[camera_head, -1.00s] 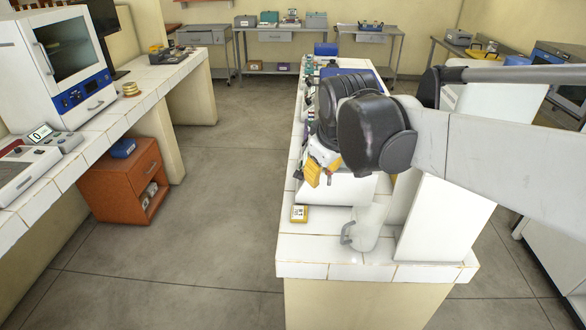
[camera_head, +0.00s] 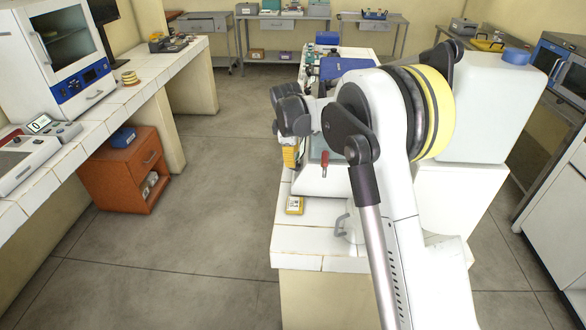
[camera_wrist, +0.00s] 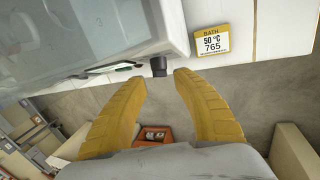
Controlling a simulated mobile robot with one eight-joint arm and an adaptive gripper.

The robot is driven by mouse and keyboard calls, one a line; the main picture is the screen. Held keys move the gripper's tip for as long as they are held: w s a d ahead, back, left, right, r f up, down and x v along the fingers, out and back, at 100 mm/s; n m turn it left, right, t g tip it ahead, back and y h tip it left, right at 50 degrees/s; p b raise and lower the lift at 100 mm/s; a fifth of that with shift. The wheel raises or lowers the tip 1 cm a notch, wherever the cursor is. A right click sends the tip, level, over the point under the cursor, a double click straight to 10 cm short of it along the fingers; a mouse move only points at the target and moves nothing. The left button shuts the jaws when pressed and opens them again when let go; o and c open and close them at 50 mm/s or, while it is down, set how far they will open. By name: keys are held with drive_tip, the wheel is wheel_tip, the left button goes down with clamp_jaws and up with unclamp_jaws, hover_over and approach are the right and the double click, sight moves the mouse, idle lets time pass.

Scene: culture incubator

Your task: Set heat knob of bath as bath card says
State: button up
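The bath card (camera_wrist: 209,40) has a yellow border and reads "BATH 50 °C 765". In the head view the card (camera_head: 295,205) lies on the white tiled counter near its left edge. The bath (camera_wrist: 95,35) is a pale box with a glassy side, partly hidden by my arm in the head view (camera_head: 312,182). A small dark knob (camera_wrist: 159,66) sticks out from its edge in the wrist view. My gripper (camera_wrist: 159,77) is open, its yellow fingertips either side of the knob's end with gaps showing. In the head view my gripper (camera_head: 291,155) is beside the bath's left side.
A red-handled lever (camera_head: 324,163) stands by the bath. The aisle floor (camera_head: 215,180) is clear up to the orange cabinet (camera_head: 125,170).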

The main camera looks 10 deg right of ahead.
drive_tip(key=b+x, duration=0.1)
drive_tip(key=x, duration=0.5)
drive_tip(key=shift+f, duration=0.2)
clamp_jaws()
